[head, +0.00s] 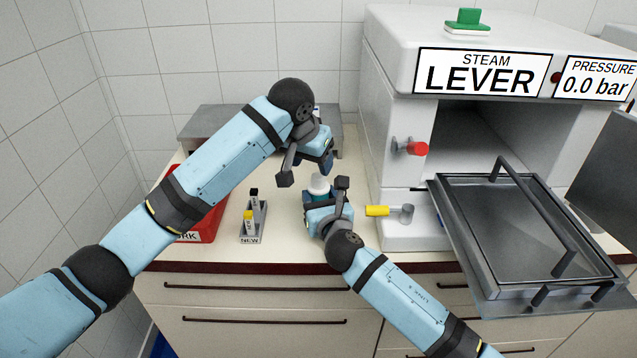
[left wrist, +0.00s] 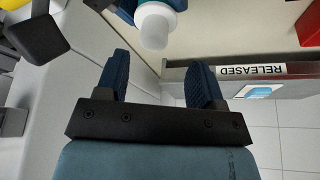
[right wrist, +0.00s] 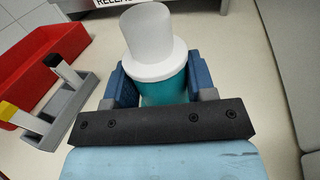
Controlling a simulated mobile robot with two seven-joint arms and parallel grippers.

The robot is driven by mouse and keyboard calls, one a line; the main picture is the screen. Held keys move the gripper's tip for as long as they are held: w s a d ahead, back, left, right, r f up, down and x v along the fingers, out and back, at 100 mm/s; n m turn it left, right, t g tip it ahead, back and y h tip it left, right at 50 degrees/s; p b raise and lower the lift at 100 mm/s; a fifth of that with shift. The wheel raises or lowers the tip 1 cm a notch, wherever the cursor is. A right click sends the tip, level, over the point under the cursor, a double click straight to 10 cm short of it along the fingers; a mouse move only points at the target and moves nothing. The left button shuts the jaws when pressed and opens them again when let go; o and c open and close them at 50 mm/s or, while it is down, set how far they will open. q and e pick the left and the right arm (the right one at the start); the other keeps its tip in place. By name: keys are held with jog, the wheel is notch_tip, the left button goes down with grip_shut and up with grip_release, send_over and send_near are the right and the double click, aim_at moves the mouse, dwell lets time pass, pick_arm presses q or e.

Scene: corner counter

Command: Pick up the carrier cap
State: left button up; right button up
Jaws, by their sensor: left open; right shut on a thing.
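The white carrier cap (head: 319,184) sits on top of a teal carrier (right wrist: 163,90), upright on the counter side of the steam machine. My right gripper (head: 326,203) is shut around the teal body, just below the cap's wide rim. The cap (right wrist: 150,45) shows whole in the right wrist view, with a narrower upper part above the rim. My left gripper (head: 326,163) is open and empty, just above and behind the cap. In the left wrist view the cap (left wrist: 154,26) lies beyond the open fingers (left wrist: 160,65), not between them.
A small grey rack (head: 252,238) with black-topped and yellow-topped vials stands left of the carrier, beside a red bin (head: 205,228). A steel tray labelled RELEASED (left wrist: 205,80) is at the back. The steam machine (head: 396,190), with red and yellow handles and an open door, bounds the right.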

aim_at(318, 175)
pick_arm(q)
jog(key=x, duration=0.5)
jog(key=shift+s+d+f, duration=0.1)
jog(key=shift+s+d, duration=0.1)
jog(key=shift+d, duration=0.1)
jog(key=c, duration=1)
